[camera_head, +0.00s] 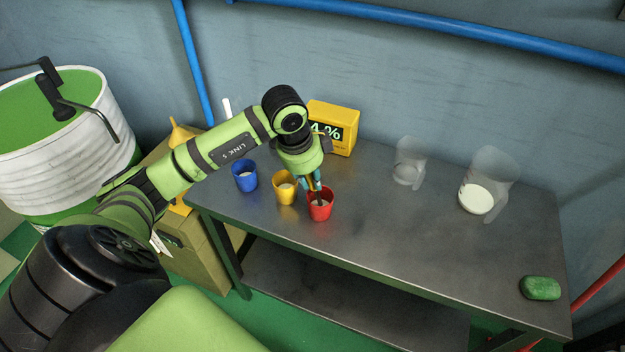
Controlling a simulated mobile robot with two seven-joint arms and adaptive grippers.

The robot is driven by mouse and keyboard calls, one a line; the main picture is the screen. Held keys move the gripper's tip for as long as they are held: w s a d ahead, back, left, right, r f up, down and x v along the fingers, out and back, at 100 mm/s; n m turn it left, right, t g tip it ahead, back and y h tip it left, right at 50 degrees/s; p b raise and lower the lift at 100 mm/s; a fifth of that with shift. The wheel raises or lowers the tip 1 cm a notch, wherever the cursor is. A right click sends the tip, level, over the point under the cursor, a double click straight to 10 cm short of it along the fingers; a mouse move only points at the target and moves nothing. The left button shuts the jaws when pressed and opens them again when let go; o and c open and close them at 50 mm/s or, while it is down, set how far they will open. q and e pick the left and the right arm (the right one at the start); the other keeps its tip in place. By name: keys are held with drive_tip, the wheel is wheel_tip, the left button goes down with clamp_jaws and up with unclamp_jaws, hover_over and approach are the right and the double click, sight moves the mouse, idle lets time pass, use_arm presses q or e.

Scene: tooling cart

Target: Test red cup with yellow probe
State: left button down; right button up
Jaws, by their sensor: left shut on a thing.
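The red cup (320,208) stands upright on the metal table with pale contents in it. My left gripper (315,188) points down over the red cup and is shut on a thin probe. Its lower end reaches into the mouth of the red cup; whether it touches the contents cannot be told. Little of the probe shows between the fingers, so its colour is hard to tell. My right gripper is not in view.
A yellow cup (285,189) and a blue cup (245,177) stand left of the red cup. Two clear jugs, one empty (408,165) and one with white contents (480,196), stand right. A green sponge (540,288) lies at the table's (400,225) right end. The table's middle is clear.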

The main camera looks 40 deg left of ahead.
use_arm(q)
drive_tip(key=shift+r+p, duration=2.95)
drive_tip(key=shift+r, duration=1.3)
wheel_tip(320, 180, up, 4)
drive_tip(key=p, duration=0.3)
